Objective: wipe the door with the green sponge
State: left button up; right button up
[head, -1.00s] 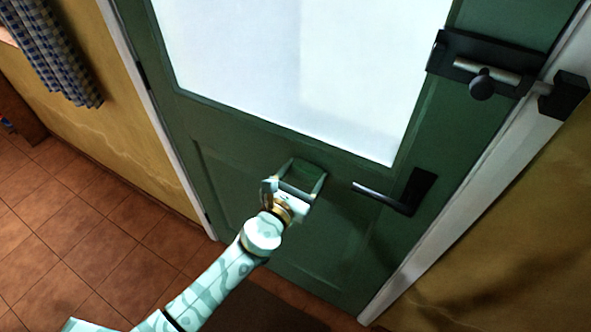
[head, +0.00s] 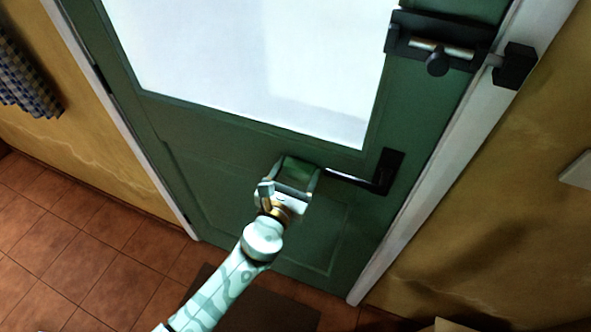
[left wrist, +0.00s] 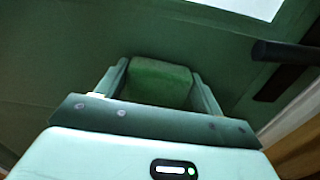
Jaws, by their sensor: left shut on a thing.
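The green door (head: 230,130) has a large bright glass pane in its upper part and fills the middle of the head view. My left gripper (head: 290,178) is in front of the door's lower panel area, just below the pane and left of the door handle. It is shut on the green sponge (left wrist: 158,82), which sits between the two fingers in the left wrist view. The sponge also shows in the head view (head: 296,172). I cannot tell whether the sponge touches the door. My right gripper is not in view.
A black lever handle (head: 372,180) juts out close to the right of my left gripper. A black bolt lock (head: 440,45) is higher up on the right. A dark mat (head: 250,302) lies on the tiled floor. A checked curtain (head: 25,80) hangs at left.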

pick_arm(q)
jog(key=v, duration=0.4)
jog(key=shift+v, duration=0.95)
jog(key=v, duration=0.3)
jog(key=shift+w+a+r+p, duration=0.25)
jog(key=shift+w+r+p, duration=0.05)
jog(key=shift+w, duration=1.05)
jog(key=shift+w+a+r+p, duration=0.25)
jog(key=shift+w+p, duration=0.1)
jog(key=shift+w, duration=0.95)
jog(key=shift+w+a+r+p, duration=0.25)
jog(key=shift+w+r+p, duration=0.05)
jog(key=shift+w, duration=1.05)
